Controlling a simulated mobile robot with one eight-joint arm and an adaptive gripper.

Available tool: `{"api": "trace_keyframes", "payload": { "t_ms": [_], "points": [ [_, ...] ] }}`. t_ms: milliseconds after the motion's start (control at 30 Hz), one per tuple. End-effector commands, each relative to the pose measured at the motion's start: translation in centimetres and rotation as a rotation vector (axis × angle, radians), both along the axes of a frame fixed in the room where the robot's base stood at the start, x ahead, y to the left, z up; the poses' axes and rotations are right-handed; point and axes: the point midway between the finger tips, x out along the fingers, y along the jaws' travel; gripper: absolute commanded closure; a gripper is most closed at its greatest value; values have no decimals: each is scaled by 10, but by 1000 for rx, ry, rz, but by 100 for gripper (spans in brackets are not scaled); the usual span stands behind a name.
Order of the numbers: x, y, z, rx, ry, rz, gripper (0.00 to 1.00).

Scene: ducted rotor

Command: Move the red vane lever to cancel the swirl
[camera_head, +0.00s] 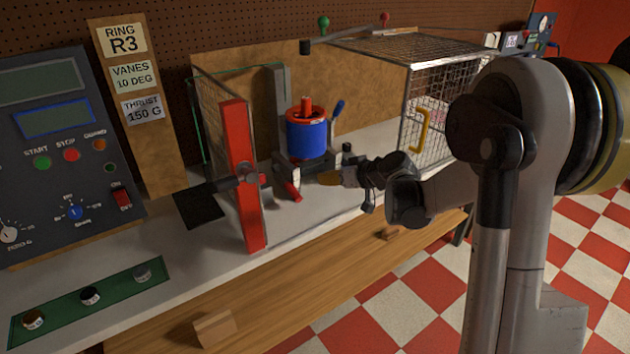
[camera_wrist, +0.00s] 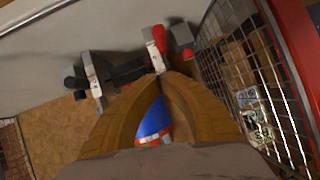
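The red vane lever (camera_head: 291,189) juts out low at the front of the stand, below the blue duct (camera_head: 306,138) with its red rim. In the wrist view a red lever piece (camera_wrist: 154,46) shows just beyond my fingertips. My gripper (camera_head: 320,178) is right of the lever in the head view, at about its height. A small gap shows between them there; whether they touch is unclear in the wrist view. The fingertips (camera_wrist: 165,76) meet with nothing visible between them. Part of the blue duct (camera_wrist: 153,119) shows between the fingers.
A wire mesh cage (camera_head: 432,105) with a yellow handle stands right. A control panel (camera_head: 50,150) and cards reading R3, vanes 10 deg and thrust 150 g are at left.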

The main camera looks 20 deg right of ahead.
Motion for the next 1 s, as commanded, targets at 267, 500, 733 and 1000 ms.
{"api": "trace_keyframes", "payload": {
  "t_ms": [267,500,733,1000],
  "points": [
    [43,23,-32,3,0,1,100],
    [72,40,-61,5,1,0,100],
    [76,45,-81,4,0,-1,100],
    [76,46,-83,5,0,-3,100]
  ]
}}
